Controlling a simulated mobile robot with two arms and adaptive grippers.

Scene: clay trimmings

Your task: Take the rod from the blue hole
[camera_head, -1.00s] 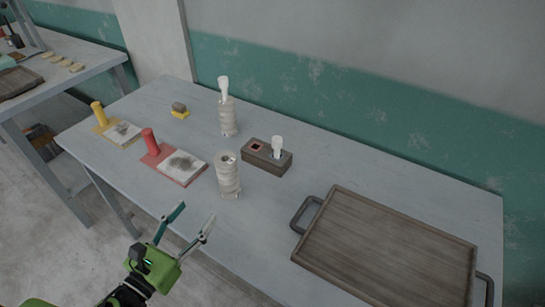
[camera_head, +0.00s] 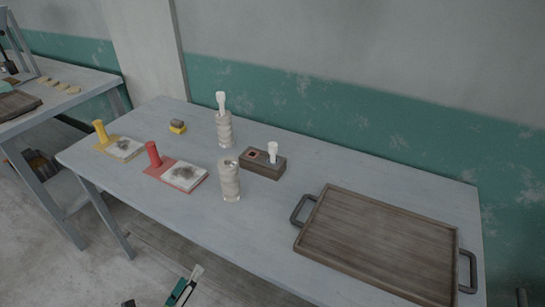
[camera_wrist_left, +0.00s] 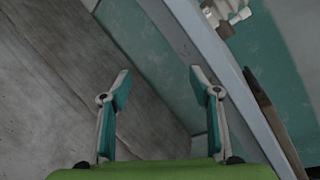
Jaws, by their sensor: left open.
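My left gripper (camera_head: 187,281) is low at the bottom edge of the head view, off the table's front edge, well apart from the block. Its fingers are spread and empty, as the left wrist view (camera_wrist_left: 158,85) also shows. My right gripper is not in view.
A wooden tray (camera_head: 380,245) lies at the right. The table front is clear.

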